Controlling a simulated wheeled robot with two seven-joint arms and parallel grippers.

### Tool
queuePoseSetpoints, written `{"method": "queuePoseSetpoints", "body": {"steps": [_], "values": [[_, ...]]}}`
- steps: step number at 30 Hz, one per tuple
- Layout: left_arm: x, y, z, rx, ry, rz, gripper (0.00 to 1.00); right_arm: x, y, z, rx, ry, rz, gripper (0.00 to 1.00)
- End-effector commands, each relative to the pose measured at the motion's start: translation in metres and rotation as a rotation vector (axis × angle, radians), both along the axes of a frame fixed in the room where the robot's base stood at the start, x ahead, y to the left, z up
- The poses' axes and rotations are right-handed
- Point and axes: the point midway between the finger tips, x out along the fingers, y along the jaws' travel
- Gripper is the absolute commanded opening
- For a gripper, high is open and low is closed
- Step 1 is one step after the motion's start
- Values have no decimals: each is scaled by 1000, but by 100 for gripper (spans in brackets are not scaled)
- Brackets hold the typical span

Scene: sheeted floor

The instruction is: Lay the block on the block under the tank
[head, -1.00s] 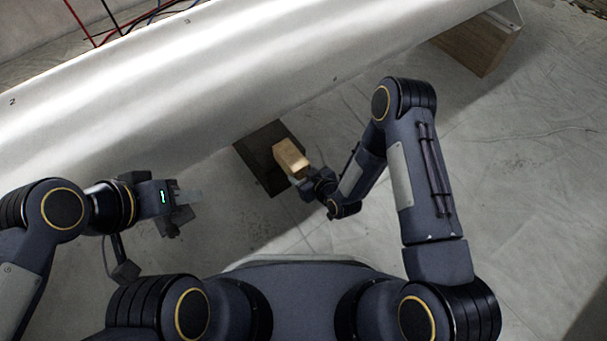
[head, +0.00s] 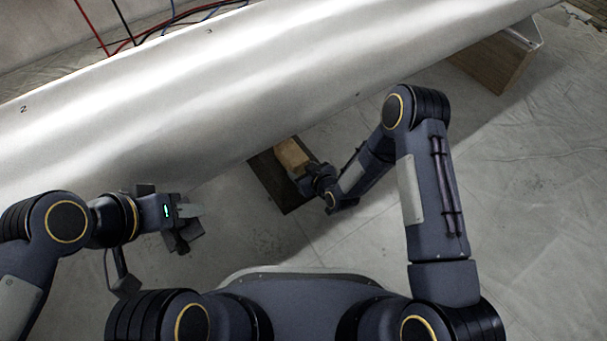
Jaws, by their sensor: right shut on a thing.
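A light wooden block (head: 291,154) is held in my right gripper (head: 303,172), close to the lower edge of the large silvery tank (head: 230,95). The block is over or on a dark flat piece (head: 283,201) that lies partly under the tank; I cannot tell whether they touch.
A larger wooden support (head: 495,65) stands under the tank's far right end. Red, blue and black cables (head: 140,35) run behind the tank. The pale sheeted floor (head: 545,190) is clear on the right. The tank's long side overhangs the work spot.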

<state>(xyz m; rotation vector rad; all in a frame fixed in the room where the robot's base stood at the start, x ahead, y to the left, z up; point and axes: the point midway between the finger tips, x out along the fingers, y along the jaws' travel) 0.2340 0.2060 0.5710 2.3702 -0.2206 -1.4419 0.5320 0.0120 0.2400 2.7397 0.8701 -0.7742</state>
Motion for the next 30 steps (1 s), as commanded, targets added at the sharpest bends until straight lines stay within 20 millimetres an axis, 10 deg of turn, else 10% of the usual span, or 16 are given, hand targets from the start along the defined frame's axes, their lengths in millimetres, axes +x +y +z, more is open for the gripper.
{"method": "queuePoseSetpoints", "body": {"steps": [9, 10, 15, 30], "values": [[0, 0, -1, 0, 0, 0, 36, 2, 1, 1, 1, -3, -1, 31], [0, 0, -1, 0, 0, 0, 36, 2, 1, 1, 1, -3, -1, 57], [0, 0, -1, 0, 0, 0, 36, 2, 0, 1, 1, -2, -1, 79], [0, 0, 15, 0, 0, 0, 36, -17, -13, 19, 0, 1, -1, 80]]}}
